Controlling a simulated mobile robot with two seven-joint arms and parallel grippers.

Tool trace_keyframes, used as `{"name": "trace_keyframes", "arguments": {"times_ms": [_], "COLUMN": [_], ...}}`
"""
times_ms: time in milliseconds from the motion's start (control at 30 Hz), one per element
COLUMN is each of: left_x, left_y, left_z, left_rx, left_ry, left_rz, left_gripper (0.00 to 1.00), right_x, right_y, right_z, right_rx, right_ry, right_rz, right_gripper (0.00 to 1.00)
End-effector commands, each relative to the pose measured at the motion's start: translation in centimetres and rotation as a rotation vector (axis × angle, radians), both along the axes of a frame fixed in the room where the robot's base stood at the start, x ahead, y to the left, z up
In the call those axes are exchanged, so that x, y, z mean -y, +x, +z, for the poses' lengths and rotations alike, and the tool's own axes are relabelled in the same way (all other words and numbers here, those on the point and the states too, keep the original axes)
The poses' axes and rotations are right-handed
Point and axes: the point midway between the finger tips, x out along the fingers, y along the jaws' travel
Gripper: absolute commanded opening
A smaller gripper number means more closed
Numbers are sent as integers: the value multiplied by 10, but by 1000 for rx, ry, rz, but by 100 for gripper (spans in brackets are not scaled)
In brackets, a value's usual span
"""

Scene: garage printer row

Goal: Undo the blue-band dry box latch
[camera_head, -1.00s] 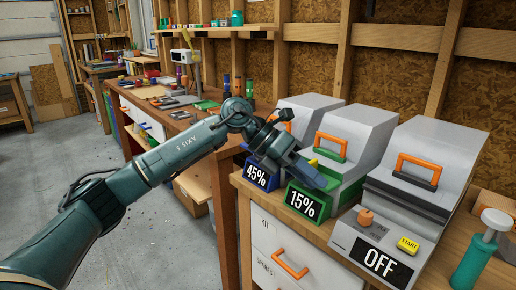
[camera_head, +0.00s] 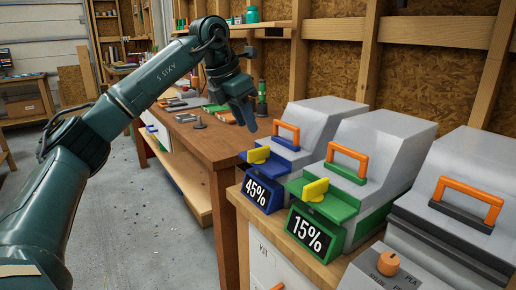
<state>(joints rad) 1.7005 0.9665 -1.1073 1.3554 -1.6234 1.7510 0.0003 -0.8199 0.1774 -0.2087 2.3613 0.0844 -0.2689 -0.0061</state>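The blue-band dry box (camera_head: 325,115) is grey with a blue band, an orange handle and a 45% label, and stands on the wooden bench. Its yellow latch (camera_head: 258,155) shows at the front on the blue band; I cannot tell whether it is fastened. My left gripper (camera_head: 248,126) hangs above and a little left of the latch, apart from it, fingers pointing down. Nothing shows held in it, but the gap between its fingers is unclear. My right gripper is not in view.
The green-band box (camera_head: 385,142), labelled 15%, stands close to the right, with its own yellow latch (camera_head: 316,189). A grey machine (camera_head: 465,175) with an orange handle is further right. A wooden workbench (camera_head: 215,150) with tools lies behind my gripper.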

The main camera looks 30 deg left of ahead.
Motion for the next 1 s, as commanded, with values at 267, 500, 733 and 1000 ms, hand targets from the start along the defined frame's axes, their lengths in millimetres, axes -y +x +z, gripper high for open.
{"name": "trace_keyframes", "arguments": {"times_ms": [267, 500, 733, 1000], "left_x": [9, 12, 13, 13], "left_y": [20, 28, 30, 29], "left_z": [-54, -75, -78, -77], "left_rx": [-3, -1, 1, 0], "left_ry": [1, -1, -1, 0], "left_rz": [-1, -2, -2, -2], "left_gripper": [33, 33, 33, 19], "right_x": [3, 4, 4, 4], "right_y": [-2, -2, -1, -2], "right_z": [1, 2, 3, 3], "right_rx": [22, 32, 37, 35], "right_ry": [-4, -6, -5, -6], "right_rz": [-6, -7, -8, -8], "right_gripper": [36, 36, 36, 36]}}
